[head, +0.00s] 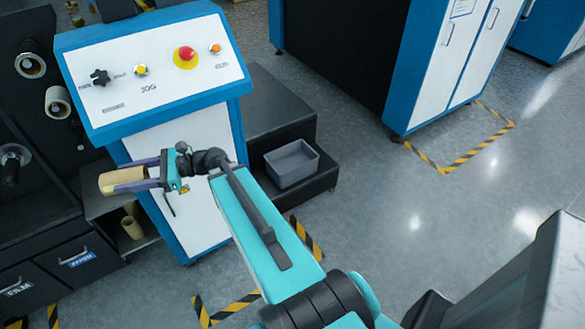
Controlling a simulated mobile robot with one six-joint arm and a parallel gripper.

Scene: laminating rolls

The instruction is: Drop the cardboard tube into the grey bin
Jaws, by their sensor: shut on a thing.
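The cardboard tube (115,183) is a short tan cylinder at the left of the head view. My gripper (130,184) is shut on it, with its fingers along both sides of the tube. The tube is held in the air in front of the white and blue control console. The grey bin (292,164) is a small open rectangular box on the lower black step to the right of the console. My gripper and the tube are well to the left of the bin. The part of the bin's inside that shows looks empty.
The control console (150,70) with knobs and a red button stands behind my arm, between tube and bin. Another tan roll (132,227) stands on a shelf at lower left. A black machine with rollers fills the left edge. Open floor (400,215) lies to the right.

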